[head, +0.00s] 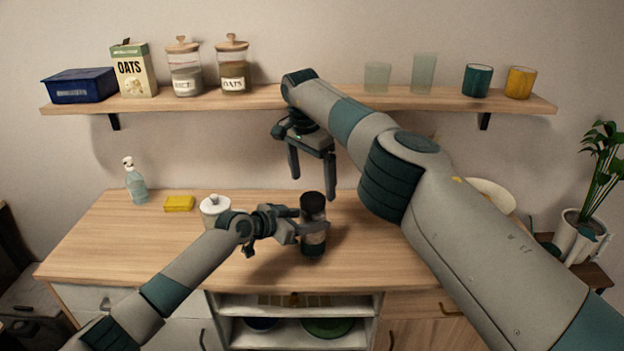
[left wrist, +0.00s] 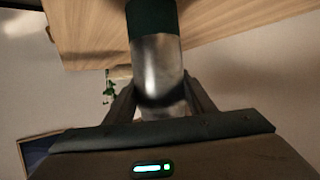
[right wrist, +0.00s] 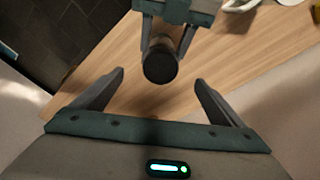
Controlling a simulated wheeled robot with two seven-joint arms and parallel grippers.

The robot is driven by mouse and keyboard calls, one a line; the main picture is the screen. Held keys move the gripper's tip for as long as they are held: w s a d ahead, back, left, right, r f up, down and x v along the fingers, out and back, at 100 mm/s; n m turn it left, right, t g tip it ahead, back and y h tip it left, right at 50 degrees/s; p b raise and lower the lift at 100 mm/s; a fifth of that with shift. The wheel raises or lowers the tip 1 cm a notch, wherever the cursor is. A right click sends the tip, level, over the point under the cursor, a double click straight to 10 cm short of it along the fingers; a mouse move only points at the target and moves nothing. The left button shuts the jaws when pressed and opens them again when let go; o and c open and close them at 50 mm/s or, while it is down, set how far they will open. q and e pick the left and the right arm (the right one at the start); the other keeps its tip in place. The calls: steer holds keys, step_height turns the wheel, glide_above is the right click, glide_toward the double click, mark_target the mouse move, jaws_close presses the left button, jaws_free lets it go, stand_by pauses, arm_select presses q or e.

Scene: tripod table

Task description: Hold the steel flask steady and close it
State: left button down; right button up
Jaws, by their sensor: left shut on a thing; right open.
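The steel flask (head: 313,241) stands upright on the wooden counter, with a dark cap (head: 313,206) on top. My left gripper (head: 306,222) is shut around its body from the left. My right gripper (head: 313,188) is open and empty above the flask, pointing down. The right wrist view shows the round dark cap (right wrist: 160,63) ahead, between the open fingers in the picture and not touched. I cannot tell how tightly the cap sits.
A yellow sponge (head: 179,204) and a soap bottle (head: 136,182) are farther left. A wall shelf (head: 240,101) with jars and cups runs behind my right arm. The front left counter is clear.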

arm_select(q)
steer(key=shift+f, duration=0.1)
arm_select(e)
step_height(320, 180, up, 7)
steer(key=shift+s+a+r, duration=0.2)
steer(key=shift+s+a, duration=0.15)
stand_by(0.3)
arm_select(q)
steer(key=c, duration=0.7)
jaws_free()
steer(key=shift+c, duration=0.2)
steer(key=shift+s+a, duration=0.1)
steer(key=shift+a, duration=0.05)
arm_select(e)
step_height(320, 180, down, 4)
steer(key=b, duration=0.3)
steer(key=shift+b, duration=0.4)
arm_select(q)
steer(key=v, duration=1.7)
